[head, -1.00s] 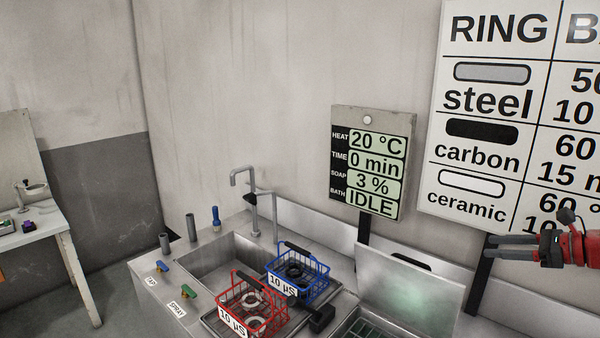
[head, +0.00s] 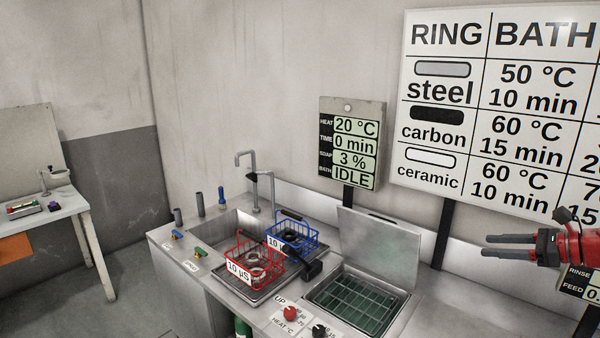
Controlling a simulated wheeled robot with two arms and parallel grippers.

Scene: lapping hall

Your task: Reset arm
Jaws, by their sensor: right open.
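My right gripper (head: 497,245) is at the right side of the head view, pointing left. Its two dark fingers are apart with nothing between them. It hangs in the air in front of the wall, right of the bath's raised lid (head: 378,248). My left gripper is not in the view.
A steel counter holds a sink (head: 215,237), a red basket (head: 248,272) and a blue basket (head: 312,236) with rings in them, and an open bath (head: 355,300). A display (head: 352,145) reads IDLE. A ring chart (head: 470,125) is at right. A white table (head: 30,222) stands at left.

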